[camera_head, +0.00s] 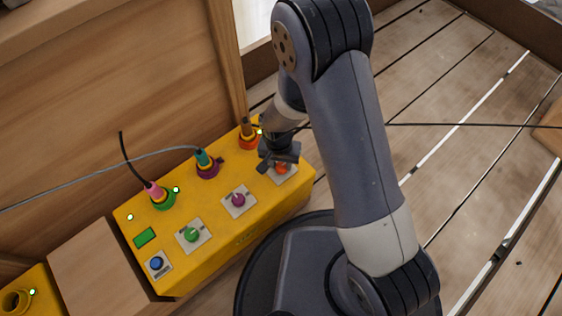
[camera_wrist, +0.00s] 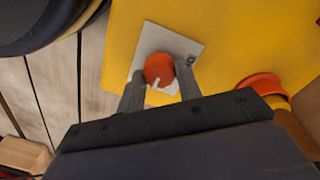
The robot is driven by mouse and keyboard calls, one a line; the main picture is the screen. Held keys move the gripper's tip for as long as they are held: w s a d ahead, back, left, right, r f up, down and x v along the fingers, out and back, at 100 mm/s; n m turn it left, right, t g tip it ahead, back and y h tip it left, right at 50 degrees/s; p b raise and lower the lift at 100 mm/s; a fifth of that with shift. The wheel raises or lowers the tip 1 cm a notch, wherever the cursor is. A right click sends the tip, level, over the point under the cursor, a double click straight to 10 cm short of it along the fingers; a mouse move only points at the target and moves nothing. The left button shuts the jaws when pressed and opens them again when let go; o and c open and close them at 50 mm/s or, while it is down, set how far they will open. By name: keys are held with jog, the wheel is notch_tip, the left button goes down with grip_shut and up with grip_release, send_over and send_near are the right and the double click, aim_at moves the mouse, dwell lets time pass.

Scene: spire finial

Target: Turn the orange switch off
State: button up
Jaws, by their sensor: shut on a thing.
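The orange switch (camera_head: 282,168) is a round knob on a pale plate at the right end of the yellow box (camera_head: 220,250). In the wrist view the orange switch (camera_wrist: 159,68) shows between the two fingers, with a white mark on its lower edge. My gripper (camera_head: 279,163) is over it in the head view. In the wrist view my gripper (camera_wrist: 159,80) is shut on the knob, one finger on each side. Part of the plate (camera_wrist: 170,45) is hidden by the fingers.
Purple (camera_head: 238,200), green (camera_head: 192,234) and blue (camera_head: 156,263) knobs sit along the same box. Behind them are plugs with cables in orange (camera_head: 248,141), purple (camera_head: 207,168) and green (camera_head: 162,201) sockets. A wooden wall (camera_head: 110,90) stands behind the box.

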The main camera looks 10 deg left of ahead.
jog(key=c, duration=0.4)
jog(key=shift+o, duration=0.2)
jog(key=shift+n, duration=0.4)
jog(key=n, duration=0.3)
jog(key=shift+p, duration=0.3)
jog(key=n+p, duration=0.1)
jog(key=n, duration=0.3)
jog(key=shift+s+n, duration=0.1)
jog(key=shift+n, duration=0.2)
jog(key=n+p, duration=0.1)
jog(key=n, duration=0.4)
jog(key=shift+r+t, duration=0.1)
jog(key=shift+t, duration=0.2)
jog(key=shift+n+y+p, duration=0.3)
jog(key=shift+n+p, duration=0.55)
jog(key=shift+n, duration=1.35)
